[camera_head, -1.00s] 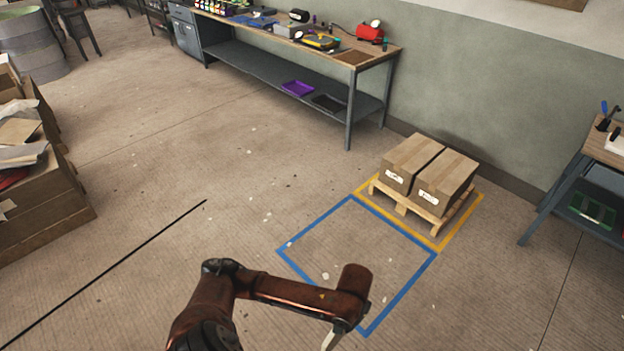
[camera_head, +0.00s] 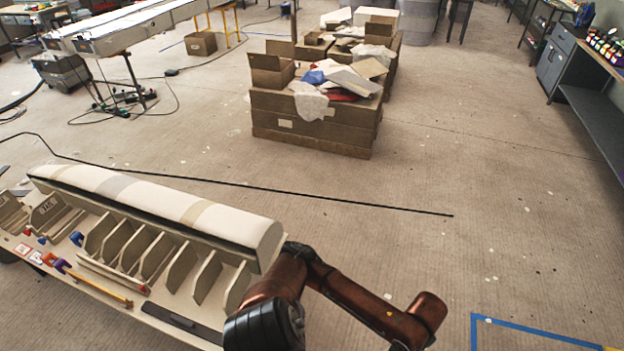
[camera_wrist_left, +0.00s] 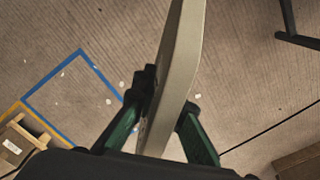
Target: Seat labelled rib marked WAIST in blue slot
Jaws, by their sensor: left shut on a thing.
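In the left wrist view my left gripper (camera_wrist_left: 167,105) is shut on a pale flat rib (camera_wrist_left: 184,45), held on edge between the dark fingers. No label is readable on it. In the head view a copper-coloured arm of mine crosses the bottom middle; its gripper is cut off or hidden. A long cream mould (camera_head: 160,203) lies on a bench (camera_head: 95,290) at lower left, with several upright pale ribs (camera_head: 180,268) along its near side. Small blue pieces (camera_head: 76,238) sit by the ribs; I cannot tell which marks the blue slot. My right gripper is not in view.
A large cardboard box (camera_head: 315,122) full of scraps stands beyond the bench. A black line (camera_head: 300,193) runs across the floor. A blue floor outline (camera_head: 530,328) lies at lower right.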

